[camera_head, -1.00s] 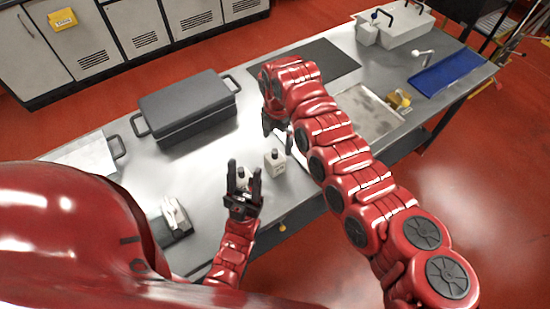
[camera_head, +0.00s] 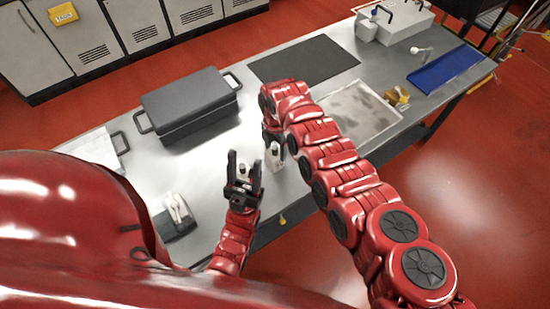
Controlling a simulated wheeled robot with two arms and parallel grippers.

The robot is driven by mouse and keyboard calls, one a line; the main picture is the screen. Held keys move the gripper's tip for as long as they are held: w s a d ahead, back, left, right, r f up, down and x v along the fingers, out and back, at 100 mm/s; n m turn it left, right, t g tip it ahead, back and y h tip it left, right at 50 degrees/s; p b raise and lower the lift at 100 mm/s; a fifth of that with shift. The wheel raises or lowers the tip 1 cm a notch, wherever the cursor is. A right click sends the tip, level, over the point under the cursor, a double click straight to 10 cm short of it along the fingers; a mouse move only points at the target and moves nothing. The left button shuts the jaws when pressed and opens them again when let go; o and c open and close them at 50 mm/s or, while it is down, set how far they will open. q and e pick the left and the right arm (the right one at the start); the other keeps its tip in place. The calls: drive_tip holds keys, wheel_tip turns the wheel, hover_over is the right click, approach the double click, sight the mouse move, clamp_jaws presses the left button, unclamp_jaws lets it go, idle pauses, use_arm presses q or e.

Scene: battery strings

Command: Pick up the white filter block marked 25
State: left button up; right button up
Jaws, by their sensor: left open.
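Two small white blocks with dark tops stand on the grey workbench near its front edge; I cannot read a number on either. One white block (camera_head: 276,159) is just right of my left gripper, below my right gripper, and partly hidden. The other white block (camera_head: 243,171) shows between the fingers of my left gripper (camera_head: 245,161); most of it is hidden. My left gripper is open, fingers pointing away from me; I cannot tell whether it touches that block. My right gripper (camera_head: 271,138) points down beside the right block; its jaws are too dark and covered to judge.
A dark lidded case (camera_head: 190,105) with handles stands at the back left of the workbench (camera_head: 200,180).

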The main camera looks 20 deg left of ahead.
clamp_jaws()
